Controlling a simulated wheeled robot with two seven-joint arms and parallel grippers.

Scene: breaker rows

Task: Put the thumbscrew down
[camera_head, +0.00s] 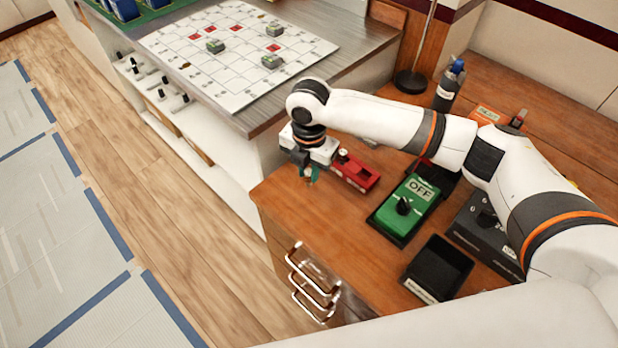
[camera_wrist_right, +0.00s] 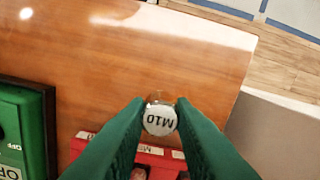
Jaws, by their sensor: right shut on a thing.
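The thumbscrew (camera_wrist_right: 159,118) shows a round pale head marked "M10" in the right wrist view. My right gripper (camera_wrist_right: 160,120) is shut on it, with a green finger on each side. In the head view my right gripper (camera_head: 308,174) is near the wooden bench's left corner, beside the red block (camera_head: 354,171). The thumbscrew is too small to make out clearly there. In the wrist view the red block (camera_wrist_right: 112,143) is at the bottom, partly hidden behind the fingers. My left gripper is not in view.
The wooden bench top (camera_head: 290,215) is clear in front of the gripper. A green box marked OFF (camera_head: 420,190), a black tray (camera_head: 437,270) and a dark box with a knob (camera_head: 480,235) stand to the right. A bottle (camera_head: 449,88) is behind. A gridded board (camera_head: 230,55) lies on the counter.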

